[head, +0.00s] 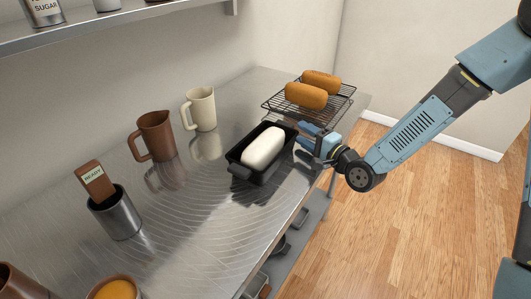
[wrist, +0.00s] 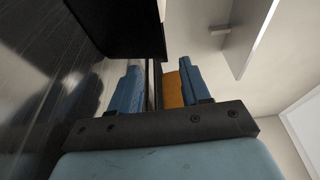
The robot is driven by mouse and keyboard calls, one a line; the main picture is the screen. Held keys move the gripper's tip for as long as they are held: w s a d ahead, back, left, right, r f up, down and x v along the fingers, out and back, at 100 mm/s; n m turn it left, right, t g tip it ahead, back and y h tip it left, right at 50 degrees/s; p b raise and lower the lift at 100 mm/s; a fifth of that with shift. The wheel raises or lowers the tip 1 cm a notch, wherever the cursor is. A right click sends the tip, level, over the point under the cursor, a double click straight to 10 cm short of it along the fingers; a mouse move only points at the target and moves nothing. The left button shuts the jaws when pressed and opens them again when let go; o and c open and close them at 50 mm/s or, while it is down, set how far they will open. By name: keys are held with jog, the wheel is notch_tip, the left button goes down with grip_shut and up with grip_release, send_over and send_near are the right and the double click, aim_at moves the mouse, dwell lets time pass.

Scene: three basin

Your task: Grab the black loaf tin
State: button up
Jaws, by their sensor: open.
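The black loaf tin (head: 247,174) sits upright on the steel counter with a pale loaf of dough (head: 263,147) in it. It has a handle at its near end; its far right end is partly behind my gripper. My gripper (head: 304,136) is at the tin's right far corner, fingers pointing left toward it. In the wrist view the two blue fingers (wrist: 162,85) stand apart, with a dark surface, likely the tin (wrist: 115,25), ahead of and above the left finger. I cannot tell whether a finger touches the tin.
A wire rack (head: 283,110) with two baked loaves (head: 306,96) stands just behind the gripper. A brown jug (head: 157,137), a cream jug (head: 201,108) and a metal canister (head: 118,218) stand left. The counter's front edge runs below the arm. A shelf (head: 120,20) hangs above.

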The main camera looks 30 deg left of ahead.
aim_at(292, 124)
jog(key=shift+x, duration=2.9)
jog(key=shift+c, duration=0.3)
jog(key=shift+s, duration=0.1)
grip_shut()
